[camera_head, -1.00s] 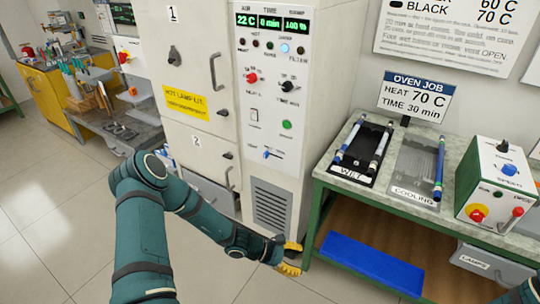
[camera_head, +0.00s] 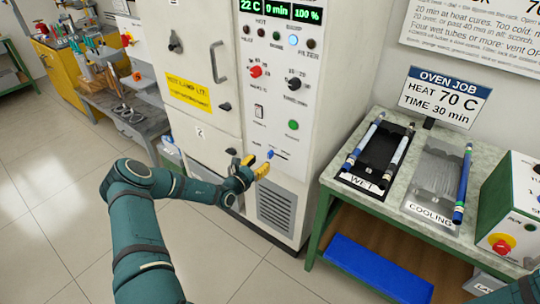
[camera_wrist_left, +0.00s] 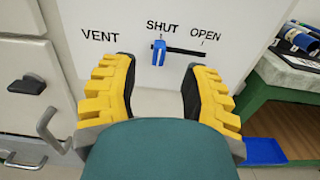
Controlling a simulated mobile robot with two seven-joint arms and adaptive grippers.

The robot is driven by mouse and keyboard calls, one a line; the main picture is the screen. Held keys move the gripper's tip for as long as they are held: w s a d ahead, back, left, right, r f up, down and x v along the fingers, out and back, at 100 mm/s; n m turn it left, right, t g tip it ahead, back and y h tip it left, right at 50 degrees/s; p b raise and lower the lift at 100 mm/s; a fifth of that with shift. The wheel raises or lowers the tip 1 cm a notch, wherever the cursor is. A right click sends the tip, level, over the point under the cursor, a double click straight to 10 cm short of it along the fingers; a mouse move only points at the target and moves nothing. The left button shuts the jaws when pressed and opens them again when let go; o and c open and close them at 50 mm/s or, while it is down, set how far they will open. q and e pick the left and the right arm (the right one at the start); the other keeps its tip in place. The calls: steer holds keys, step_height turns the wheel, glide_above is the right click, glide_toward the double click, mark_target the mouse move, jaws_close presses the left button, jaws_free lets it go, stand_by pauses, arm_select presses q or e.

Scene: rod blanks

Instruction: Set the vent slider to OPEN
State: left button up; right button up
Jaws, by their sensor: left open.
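The vent slider is a small blue knob (camera_wrist_left: 158,53) on a dark horizontal slot, under the printed word SHUT in the left wrist view. The slot runs right to the word OPEN (camera_wrist_left: 206,34); the knob stands at its left, SHUT end. In the head view the knob (camera_head: 271,154) shows on the oven's front panel above the grille. My left gripper (camera_head: 257,164) is at the panel, just below and left of the knob. In the left wrist view its yellow fingers (camera_wrist_left: 157,88) are apart and empty, with the knob beyond and between them. Contact with it is not visible.
The oven's control panel has a red knob (camera_head: 256,71), a black knob (camera_head: 294,84) and a green button (camera_head: 293,125) above the slider. Oven doors with handles are to its left. A bench (camera_head: 402,200) with WET and COOLING trays stands right.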

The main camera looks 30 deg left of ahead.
mark_target(268, 154)
arm_select(q)
steer(key=w, duration=0.2)
steer(key=w+b, duration=0.1)
steer(key=w, duration=0.4)
steer(key=shift+d, duration=0.3)
jaws_close()
steer(key=shift+r, duration=0.1)
